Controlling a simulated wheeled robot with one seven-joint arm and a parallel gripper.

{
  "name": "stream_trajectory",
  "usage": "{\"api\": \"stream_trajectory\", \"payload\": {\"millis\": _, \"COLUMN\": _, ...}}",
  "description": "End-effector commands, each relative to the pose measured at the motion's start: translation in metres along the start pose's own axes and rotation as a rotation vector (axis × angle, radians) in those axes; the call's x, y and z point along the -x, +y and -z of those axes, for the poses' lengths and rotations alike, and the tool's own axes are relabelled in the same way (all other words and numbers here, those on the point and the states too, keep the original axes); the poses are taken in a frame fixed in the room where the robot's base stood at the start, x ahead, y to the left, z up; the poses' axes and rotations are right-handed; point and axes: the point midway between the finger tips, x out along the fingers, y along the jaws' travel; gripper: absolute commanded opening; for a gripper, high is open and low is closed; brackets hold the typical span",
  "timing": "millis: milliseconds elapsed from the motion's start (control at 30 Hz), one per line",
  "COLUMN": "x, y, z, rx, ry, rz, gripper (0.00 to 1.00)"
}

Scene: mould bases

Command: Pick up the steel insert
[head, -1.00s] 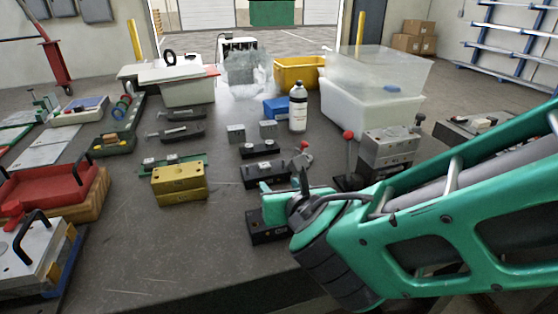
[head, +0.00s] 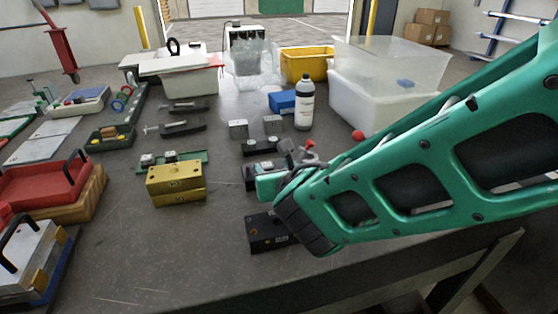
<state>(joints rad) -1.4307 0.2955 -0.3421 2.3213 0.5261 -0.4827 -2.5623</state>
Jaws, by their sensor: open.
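Two small grey steel blocks stand side by side mid-table, a left one (head: 238,129) and a right one (head: 273,124). They look like steel inserts; I cannot tell which one is meant. My gripper (head: 280,172) is over the dark mould bases in front of these blocks, nearer to me and apart from them. It is open and appears empty. My green arm hides much of it, and its fingertips are hard to make out.
Black mould bases (head: 268,232) lie below and beside my gripper. A yellow block (head: 175,178) is to the left. A white bottle (head: 304,104), blue box (head: 282,102) and clear bin (head: 375,103) stand behind.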

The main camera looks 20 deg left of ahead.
Motion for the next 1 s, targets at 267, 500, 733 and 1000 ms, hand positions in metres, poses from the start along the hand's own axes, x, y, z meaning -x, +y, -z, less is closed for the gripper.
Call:
{"api": "stream_trajectory", "payload": {"millis": 267, "x": -0.035, "y": 0.005, "z": 0.002, "rx": 0.001, "ry": 0.003, "rz": 0.003, "gripper": 0.52}}
{"api": "stream_trajectory", "payload": {"millis": 500, "x": -0.046, "y": 0.006, "z": 0.003, "rx": 0.001, "ry": 0.006, "rz": 0.0, "gripper": 0.52}}
{"api": "stream_trajectory", "payload": {"millis": 733, "x": -0.045, "y": 0.006, "z": 0.006, "rx": 0.001, "ry": 0.011, "rz": 0.001, "gripper": 0.32}}
{"api": "stream_trajectory", "payload": {"millis": 1000, "x": -0.045, "y": 0.006, "z": 0.008, "rx": 0.003, "ry": 0.015, "rz": 0.0, "gripper": 0.0}}
